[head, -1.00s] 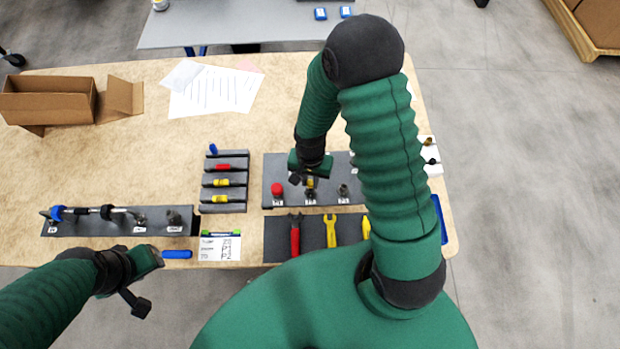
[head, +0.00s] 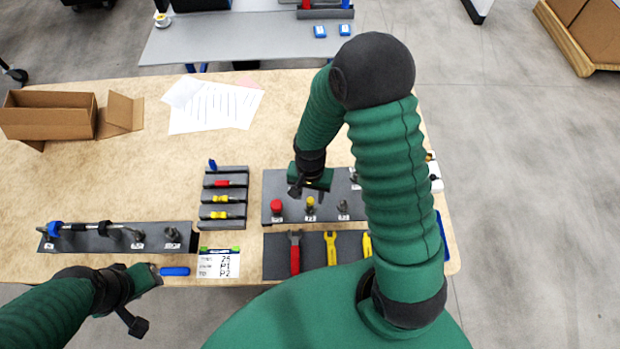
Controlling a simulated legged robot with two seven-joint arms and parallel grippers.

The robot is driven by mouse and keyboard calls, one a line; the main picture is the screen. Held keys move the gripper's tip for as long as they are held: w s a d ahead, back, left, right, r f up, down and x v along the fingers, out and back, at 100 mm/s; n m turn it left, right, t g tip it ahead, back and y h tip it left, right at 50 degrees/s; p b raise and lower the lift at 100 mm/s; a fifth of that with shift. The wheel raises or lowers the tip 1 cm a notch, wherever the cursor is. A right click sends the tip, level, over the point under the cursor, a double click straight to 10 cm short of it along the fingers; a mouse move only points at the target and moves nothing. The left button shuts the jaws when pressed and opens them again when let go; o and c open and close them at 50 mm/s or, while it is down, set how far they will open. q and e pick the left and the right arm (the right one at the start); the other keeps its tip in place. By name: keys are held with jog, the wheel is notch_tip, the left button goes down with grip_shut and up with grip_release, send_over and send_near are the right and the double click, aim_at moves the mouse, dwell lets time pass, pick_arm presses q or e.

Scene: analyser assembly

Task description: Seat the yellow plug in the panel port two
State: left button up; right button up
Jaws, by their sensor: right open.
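The grey panel (head: 268,186) has a row of labelled ports. A yellow plug (head: 310,204) stands upright at the middle port, labelled like P2; I cannot tell how deep it sits. A red plug (head: 277,206) stands at the port to its left, and a bare dark fitting (head: 343,207) is at the port to its right. My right gripper (head: 300,189) is open and empty, just behind and above the yellow plug, apart from it. My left gripper (head: 152,275) is low at the table's front edge, next to a blue handle (head: 175,271); its jaws are too small to judge.
A rack (head: 225,173) left of the panel holds red and yellow pieces, with a blue one at its top. A tool mat (head: 312,245) lies in front of the panel. A strip with a cable (head: 160,230) is at left. A card (head: 219,262) lies nearby.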

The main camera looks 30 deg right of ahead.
notch_tip(320, 180, up, 14)
jog(key=shift+r, duration=0.15)
